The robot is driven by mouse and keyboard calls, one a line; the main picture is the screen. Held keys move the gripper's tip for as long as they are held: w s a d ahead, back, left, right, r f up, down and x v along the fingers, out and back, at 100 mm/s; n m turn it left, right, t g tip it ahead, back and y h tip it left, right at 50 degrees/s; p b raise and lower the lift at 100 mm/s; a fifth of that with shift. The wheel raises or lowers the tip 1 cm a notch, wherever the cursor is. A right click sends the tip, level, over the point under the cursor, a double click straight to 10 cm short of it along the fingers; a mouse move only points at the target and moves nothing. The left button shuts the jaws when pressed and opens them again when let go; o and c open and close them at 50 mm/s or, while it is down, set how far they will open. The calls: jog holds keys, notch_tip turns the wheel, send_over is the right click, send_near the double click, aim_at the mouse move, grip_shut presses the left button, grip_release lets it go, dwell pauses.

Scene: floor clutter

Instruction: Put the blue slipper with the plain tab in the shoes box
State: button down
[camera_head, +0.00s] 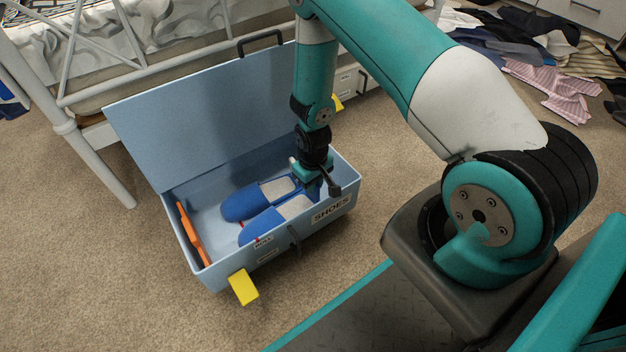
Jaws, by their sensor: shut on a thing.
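The light blue shoes box (185,235) stands open on the carpet, with a SHOES label on its front wall. Two blue slippers with grey insoles lie side by side inside, toes to the left: a rear slipper (240,205) and a front slipper (262,226). My gripper (310,180) points down into the right part of the box, shut on a blue slipper at its heel end. The heels are partly hidden by the gripper, so I cannot tell for sure which slipper it holds. I cannot make out the tabs. Small red bits show by the front slipper.
An orange object (193,235) leans along the box's left inner wall. The raised lid (205,110) stands behind, near a white bed frame (75,140). A yellow tag (243,287) sticks out at the front. Clothes (545,60) lie at the upper right. Carpet to the left is clear.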

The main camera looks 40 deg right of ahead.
jog(key=shift+f, duration=0.3)
jog(key=c, duration=1.1)
grip_release()
